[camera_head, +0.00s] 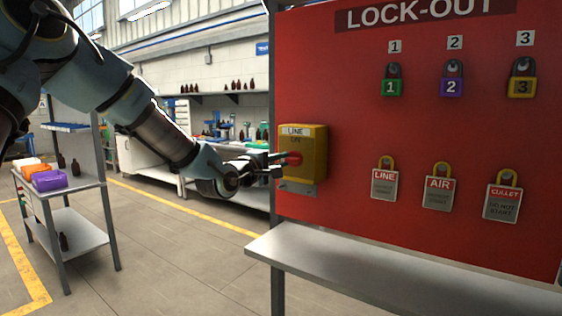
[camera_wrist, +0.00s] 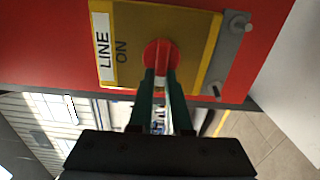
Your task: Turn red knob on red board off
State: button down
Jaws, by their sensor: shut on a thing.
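The red board (camera_head: 345,110) headed "LOCK-OUT" stands on the right in the head view. A yellow box (camera_head: 314,147) labelled "LINE" and "ON" is mounted at its left edge, with the red knob (camera_head: 294,158) on its front. In the wrist view the red knob (camera_wrist: 160,54) sits on the yellow box (camera_wrist: 185,35), between my fingertips. My gripper (camera_head: 279,165) reaches in from the left and is shut on the knob. Its two green-dark fingers (camera_wrist: 160,75) touch the knob's sides and partly cover it.
Padlocks (camera_head: 452,86) and hanging tags (camera_head: 439,192) are on the board right of the box. A grey shelf (camera_head: 400,270) juts out below. A cart with coloured bins (camera_head: 50,180) stands at left. The floor between is clear.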

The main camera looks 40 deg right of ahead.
jog(key=c, duration=0.9)
grip_release()
jog(key=shift+o, duration=0.2)
jog(key=shift+a, duration=0.1)
jog(key=b+v, duration=0.3)
jog(key=v, duration=0.7)
jog(key=shift+a, duration=0.3)
jog(key=shift+f, duration=0.1)
